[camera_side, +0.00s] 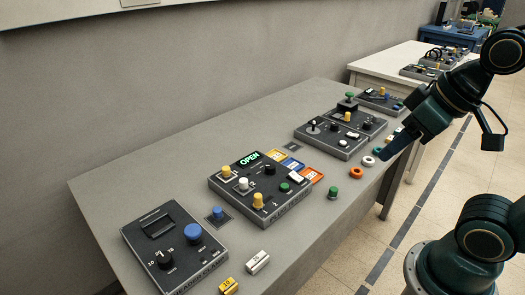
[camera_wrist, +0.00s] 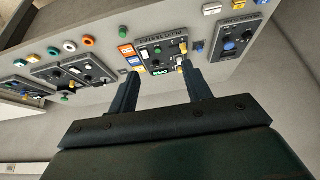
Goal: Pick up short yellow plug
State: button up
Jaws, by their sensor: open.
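Two yellow plugs stand on the dark plug tester panel (camera_side: 222,193). One yellow plug (camera_side: 227,171) is beside the lit OPEN display and looks shorter; the other yellow plug (camera_side: 258,200) is nearer the front edge and looks taller. My gripper (camera_side: 388,156) is in the air at the right of the table, well away from both. Its fingers (camera_wrist: 160,67) are apart with nothing held between them.
A white plug (camera_side: 243,184) stands between the yellow ones. Grey (camera_side: 257,262) and yellow blocks (camera_side: 229,286) lie in front. A green plug (camera_side: 333,192) and rings (camera_side: 356,173) line the front edge.

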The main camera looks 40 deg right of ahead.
jog(key=w+a+r+n+g+y, duration=0.15)
jog(key=w+n, duration=0.35)
jog(key=w, duration=1.7)
jog(key=w+f+n+g+y, duration=0.1)
jog(key=w+f+n, duration=0.3)
jog(key=w+f, duration=1)
jog(key=w+y, duration=0.1)
jog(key=w, duration=0.2)
jog(key=shift+w+d+f+n, duration=0.25)
jog(key=shift+w+f+n, duration=0.05)
jog(key=shift+w+n, duration=0.1)
jog(key=shift+f, duration=0.1)
send_over(226, 168)
jog(key=s+d, duration=0.2)
jog(key=shift+w+f, duration=0.1)
jog(key=shift+f, duration=3.8)
jog(key=shift+a+f, duration=0.1)
jog(key=shift+x, duration=2.5)
